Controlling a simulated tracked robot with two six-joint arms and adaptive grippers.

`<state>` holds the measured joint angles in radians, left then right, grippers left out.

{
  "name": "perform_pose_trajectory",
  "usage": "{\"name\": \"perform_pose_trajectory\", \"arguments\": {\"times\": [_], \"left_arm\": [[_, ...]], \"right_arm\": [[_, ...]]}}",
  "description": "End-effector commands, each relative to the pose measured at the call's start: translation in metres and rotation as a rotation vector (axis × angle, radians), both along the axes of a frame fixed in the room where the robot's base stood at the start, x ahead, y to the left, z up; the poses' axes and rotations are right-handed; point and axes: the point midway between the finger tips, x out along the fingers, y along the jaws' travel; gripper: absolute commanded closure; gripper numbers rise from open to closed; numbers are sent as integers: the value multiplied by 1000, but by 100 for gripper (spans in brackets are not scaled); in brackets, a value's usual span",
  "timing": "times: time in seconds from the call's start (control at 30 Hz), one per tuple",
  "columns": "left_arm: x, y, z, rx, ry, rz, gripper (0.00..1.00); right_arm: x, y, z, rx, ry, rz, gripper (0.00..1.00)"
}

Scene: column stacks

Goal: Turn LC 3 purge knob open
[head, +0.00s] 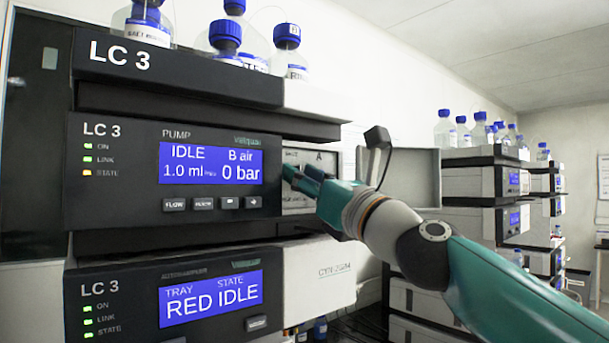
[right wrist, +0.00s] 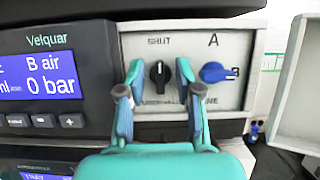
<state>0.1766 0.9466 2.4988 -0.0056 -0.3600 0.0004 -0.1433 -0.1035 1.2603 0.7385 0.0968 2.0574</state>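The LC 3 pump module (head: 120,200) has an open front bay with a pale panel (right wrist: 200,50). On that panel is a black round knob (right wrist: 160,73) with a white mark, standing about upright toward the printed word SHUT. My right gripper (right wrist: 159,70) is open, with one finger on each side of this knob and a visible gap to it. Whether the tips reach past the knob's face I cannot tell. In the head view my right gripper (head: 302,180) hides the knob. My left gripper is not in view.
A blue knob (right wrist: 218,72) sits just right of my right finger, near letters A and B. An open door (head: 412,180) stands out right of the bay. The pump display (head: 210,163) reads IDLE, B air, 0 bar. Capped bottles (head: 287,50) stand on top.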

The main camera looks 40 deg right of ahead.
Motion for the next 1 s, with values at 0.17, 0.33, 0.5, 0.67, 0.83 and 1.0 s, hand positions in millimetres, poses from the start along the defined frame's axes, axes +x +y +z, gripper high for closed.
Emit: {"name": "perform_pose_trajectory", "arguments": {"times": [0.17, 0.33, 0.5, 0.67, 0.83, 1.0], "left_arm": [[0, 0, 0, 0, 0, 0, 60], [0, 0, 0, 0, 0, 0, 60], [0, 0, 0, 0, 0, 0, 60], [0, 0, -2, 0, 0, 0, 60], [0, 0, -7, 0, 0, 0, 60], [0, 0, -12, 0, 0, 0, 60]], "right_arm": [[-1, -1, 0, 0, 0, -1, 77], [-1, -1, 0, -1, 0, -1, 100], [-1, -1, 0, -3, 0, -1, 100], [-1, -1, -1, -26, -2, -1, 100], [0, -1, -2, -94, -7, -3, 100], [0, -2, -1, -206, -17, -4, 100]]}}
